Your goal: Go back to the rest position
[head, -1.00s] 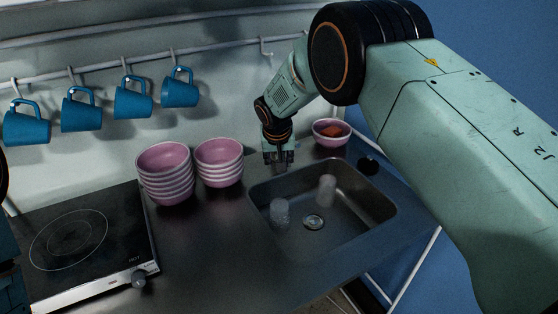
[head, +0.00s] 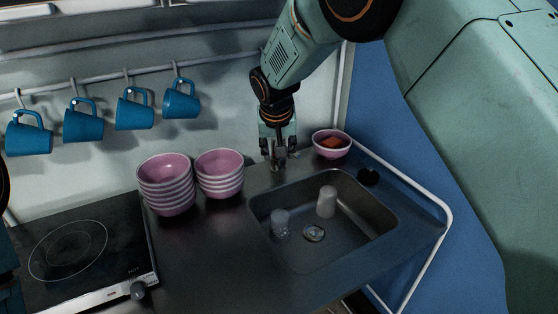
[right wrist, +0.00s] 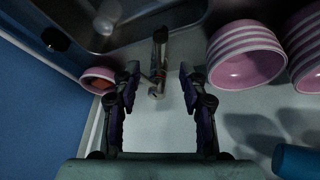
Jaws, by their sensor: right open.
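My right gripper (head: 277,150) hangs pointing down behind the sink, between the pink bowl stacks and a single pink bowl. In the right wrist view its two fingers (right wrist: 158,76) are spread apart with nothing held. A metal tap (right wrist: 159,60) shows between and beyond the fingertips; I cannot tell if they touch it. My left gripper is not in view; only dark parts of my left arm show at the left edge of the head view.
The sink (head: 330,255) holds two cups, one clear (head: 280,222) and one whitish (head: 326,201). Two bowl stacks (head: 166,185) (head: 220,173) stand left of it. A pink bowl (head: 331,144) with orange contents stands right. Blue mugs (head: 134,110) hang on a rail. A hob (head: 75,250) is at left.

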